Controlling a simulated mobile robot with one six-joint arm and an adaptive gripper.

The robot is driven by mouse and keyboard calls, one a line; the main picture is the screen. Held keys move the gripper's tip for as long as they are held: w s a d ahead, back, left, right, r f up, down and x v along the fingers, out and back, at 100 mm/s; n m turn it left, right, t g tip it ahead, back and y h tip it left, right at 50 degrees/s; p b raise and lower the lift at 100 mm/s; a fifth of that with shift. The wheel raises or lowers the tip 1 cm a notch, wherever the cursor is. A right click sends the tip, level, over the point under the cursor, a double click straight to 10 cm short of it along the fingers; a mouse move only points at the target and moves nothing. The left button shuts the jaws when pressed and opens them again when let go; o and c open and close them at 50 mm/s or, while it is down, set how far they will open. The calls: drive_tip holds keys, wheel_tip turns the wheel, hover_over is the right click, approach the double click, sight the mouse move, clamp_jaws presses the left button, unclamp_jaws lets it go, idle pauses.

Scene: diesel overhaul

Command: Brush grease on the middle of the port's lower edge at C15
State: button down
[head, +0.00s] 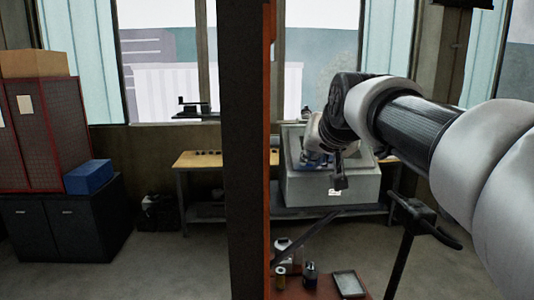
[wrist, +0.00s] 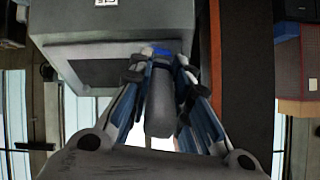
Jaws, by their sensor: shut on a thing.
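A grey box-shaped housing (head: 352,190) stands on the bench in the head view, with a small white label (head: 334,192) low on its front. In the wrist view, turned over, the housing (wrist: 60,18) has its label (wrist: 105,2), reading C15, at the top edge and a darker recessed port (wrist: 105,65) below. My gripper (wrist: 163,62) is shut on a thick grey brush handle (wrist: 160,105). Blue shows at its far end, close to the port's edge; I cannot tell whether it touches. In the head view, my gripper (head: 322,155) is in front of the port, hiding part of it.
A dark post (head: 246,120) with an orange edge stands left of the housing. A red cart top (head: 315,285) with small containers and a tray (head: 349,284) is below. A wooden-topped table (head: 200,160) and red cabinets (head: 35,130) are at left.

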drive_tip(key=d+b, duration=0.1)
drive_tip(key=d, duration=1.1)
drive_tip(key=shift+d, duration=0.3)
idle(0.6)
drive_tip(key=shift+d, duration=0.1)
drive_tip(key=shift+a, duration=6.85)
drive_tip(key=shift+s+r, duration=0.15)
drive_tip(key=shift+r, duration=0.2)
drive_tip(key=shift+s+r+p, duration=0.6)
drive_tip(key=shift+s+r, duration=0.25)
drive_tip(key=shift+r, duration=0.15)
drive_tip(key=shift+s+r+p, duration=0.55)
drive_tip(key=shift+s+r, duration=0.25)
drive_tip(key=shift+r, duration=0.2)
drive_tip(key=shift+r, duration=0.15)
